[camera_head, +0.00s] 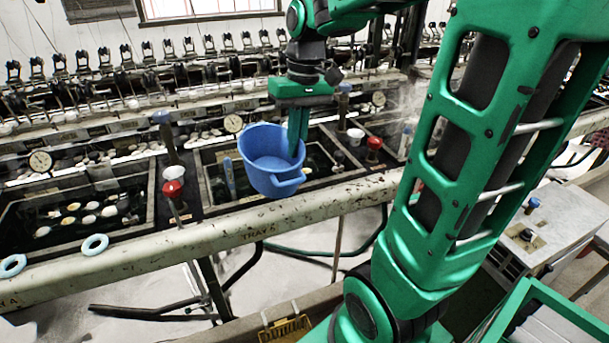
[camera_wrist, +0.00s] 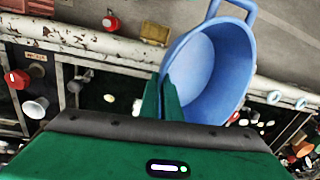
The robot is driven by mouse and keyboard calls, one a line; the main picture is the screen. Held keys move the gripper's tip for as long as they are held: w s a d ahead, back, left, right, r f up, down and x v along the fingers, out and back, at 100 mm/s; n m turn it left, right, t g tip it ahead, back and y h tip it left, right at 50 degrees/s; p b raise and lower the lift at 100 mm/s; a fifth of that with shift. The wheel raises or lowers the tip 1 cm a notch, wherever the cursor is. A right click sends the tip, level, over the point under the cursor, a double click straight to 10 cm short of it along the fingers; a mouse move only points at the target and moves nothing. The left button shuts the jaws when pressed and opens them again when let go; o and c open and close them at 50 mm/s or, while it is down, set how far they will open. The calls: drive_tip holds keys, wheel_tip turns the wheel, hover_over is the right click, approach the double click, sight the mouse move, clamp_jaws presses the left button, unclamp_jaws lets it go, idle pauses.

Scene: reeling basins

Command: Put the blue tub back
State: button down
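The blue tub (camera_head: 262,176) has a loop handle and an open top. In the head view it appears in front of the middle basin and overlaps the front rail. My gripper (camera_head: 297,150) points down at the tub's right side, one finger showing against its inside. In the wrist view the fingers of my gripper (camera_wrist: 160,98) are close together at the rim of the blue tub (camera_wrist: 212,72), one on each side of its wall. The tub looks empty. Its underside contact is hidden.
The left basin (camera_head: 75,238) holds several pale cocoons in dark water. Blue rings (camera_head: 95,244) lie on the front rail (camera_head: 225,234). Red-topped valves (camera_head: 172,188) stand beside the basins. A row of reeling machinery runs behind. A grey cabinet (camera_head: 560,222) stands at right.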

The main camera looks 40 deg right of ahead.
drive_tip(key=shift+w+d+f, duration=0.25)
drive_tip(key=shift+d+f, duration=1.5)
drive_tip(key=shift+w+d+f, duration=0.2)
drive_tip(key=shift+d+f, duration=1.5)
drive_tip(key=shift+w+d+f, duration=0.25)
drive_tip(key=shift+d+f, duration=1.5)
drive_tip(key=shift+f, duration=0.1)
drive_tip(key=c, duration=2)
unclamp_jaws()
drive_tip(key=shift+f, duration=0.1)
wheel_tip(320, 180, up, 12)
drive_tip(key=d, duration=0.1)
drive_tip(key=s+a+f+m, duration=0.2)
drive_tip(key=s+a+f, duration=0.1)
drive_tip(key=s, duration=0.7)
drive_tip(key=s+a+f+m+h, duration=0.1)
drive_tip(key=s+a+f, duration=0.3)
drive_tip(key=s, duration=0.6)
drive_tip(key=shift+a+f+m, duration=0.25)
drive_tip(key=shift+a+m, duration=0.2)
drive_tip(key=shift+m, duration=0.35)
